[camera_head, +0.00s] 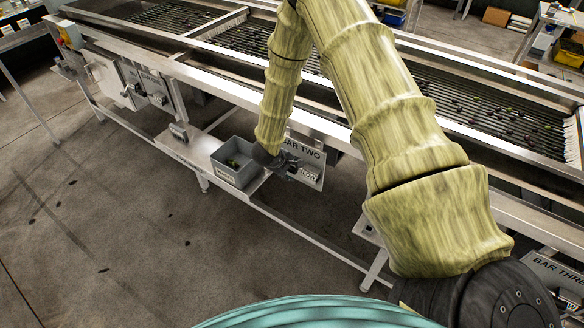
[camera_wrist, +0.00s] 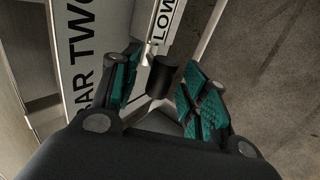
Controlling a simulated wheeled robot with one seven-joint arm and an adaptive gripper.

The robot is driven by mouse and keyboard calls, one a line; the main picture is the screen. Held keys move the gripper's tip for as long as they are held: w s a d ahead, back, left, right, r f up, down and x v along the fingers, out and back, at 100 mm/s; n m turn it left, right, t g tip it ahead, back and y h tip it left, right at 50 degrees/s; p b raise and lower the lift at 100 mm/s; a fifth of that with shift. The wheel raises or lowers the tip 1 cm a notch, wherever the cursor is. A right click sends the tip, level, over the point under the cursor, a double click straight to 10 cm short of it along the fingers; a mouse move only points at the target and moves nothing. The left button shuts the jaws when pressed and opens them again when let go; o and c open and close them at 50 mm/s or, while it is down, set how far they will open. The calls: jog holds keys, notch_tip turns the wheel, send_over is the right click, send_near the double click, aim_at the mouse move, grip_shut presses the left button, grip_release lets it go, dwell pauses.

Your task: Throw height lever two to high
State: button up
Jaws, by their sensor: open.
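The lever two panel (camera_head: 306,153), lettered "BAR TWO", is on the side of the sizer. It fills the left of the wrist view (camera_wrist: 85,65), turned on its side. A dark, rounded lever handle (camera_wrist: 160,78) lies between the teal-padded fingers of my gripper (camera_wrist: 162,62), near a white "LOW" label (camera_wrist: 165,22). The fingers are open on either side of the handle; I cannot tell whether either touches it. In the head view my gripper (camera_head: 291,168) is at the panel and hides most of the lever.
A grey bin (camera_head: 232,180) with some dark fruit stands just left of my gripper on a metal shelf. Other lever panels stand to the left (camera_head: 150,82) and at lower right, "BAR THREE" (camera_head: 557,275).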

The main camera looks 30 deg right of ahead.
jog(key=shift+w+d+f, duration=0.1)
jog(key=shift+d+f, duration=0.2)
jog(key=shift+f, duration=0.2)
grip_shut()
jog(key=shift+f, duration=0.1)
